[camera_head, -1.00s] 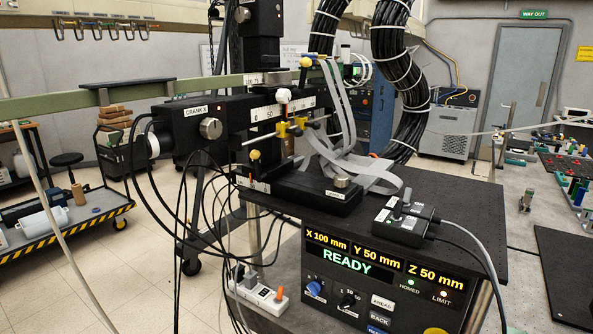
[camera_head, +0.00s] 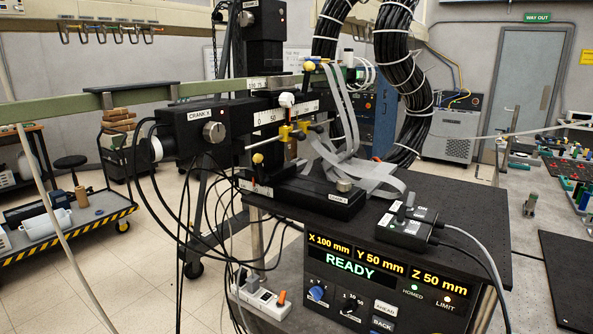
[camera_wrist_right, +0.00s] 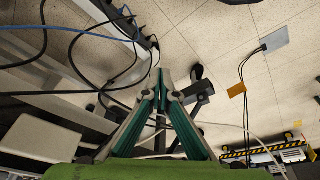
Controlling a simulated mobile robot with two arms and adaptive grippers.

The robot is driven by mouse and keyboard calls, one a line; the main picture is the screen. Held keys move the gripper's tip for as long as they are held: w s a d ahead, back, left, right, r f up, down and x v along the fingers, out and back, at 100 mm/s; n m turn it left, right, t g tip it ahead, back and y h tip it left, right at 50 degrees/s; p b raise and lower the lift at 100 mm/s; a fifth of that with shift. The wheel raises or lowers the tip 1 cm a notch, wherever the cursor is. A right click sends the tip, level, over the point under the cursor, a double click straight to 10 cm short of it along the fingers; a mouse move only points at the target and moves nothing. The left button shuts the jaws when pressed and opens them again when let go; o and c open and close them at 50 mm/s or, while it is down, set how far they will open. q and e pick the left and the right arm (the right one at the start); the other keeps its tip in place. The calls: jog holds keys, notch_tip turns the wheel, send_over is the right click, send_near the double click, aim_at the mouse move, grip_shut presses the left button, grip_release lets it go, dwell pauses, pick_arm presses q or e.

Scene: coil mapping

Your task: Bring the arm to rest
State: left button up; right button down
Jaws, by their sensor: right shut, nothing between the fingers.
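My right gripper (camera_wrist_right: 163,85) shows in the right wrist view. Its green-sided fingers meet at the tips, with nothing between them. It hangs over the floor, with dark cables close to its left. Neither gripper is in the head view, and my left gripper is in no view. The head view shows the coil-mapping stage (camera_head: 290,110) with its black crank X block (camera_head: 180,130). The control panel (camera_head: 340,258) reads READY, X 100 mm, Y 50 mm, Z 50 mm, and the homed light is green.
A black switch box (camera_head: 404,228) sits on the black bench top (camera_head: 450,205). A power strip (camera_head: 262,299) lies below at the left. Loose cables hang by the stage. A yellow-and-black edged trolley (camera_head: 80,226) stands on the floor at the left.

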jog(key=s+f+g, duration=0.1)
jog(key=s+f, duration=0.2)
jog(key=f, duration=0.8)
jog(key=s+f, duration=0.3)
jog(key=f, duration=0.8)
jog(key=s+d+f+g, duration=0.1)
jog(key=s+d+f, duration=0.2)
jog(key=s+f, duration=0.8)
jog(key=s, duration=0.3)
jog(key=shift+s+d+f, duration=0.15)
jog(key=shift+s, duration=0.15)
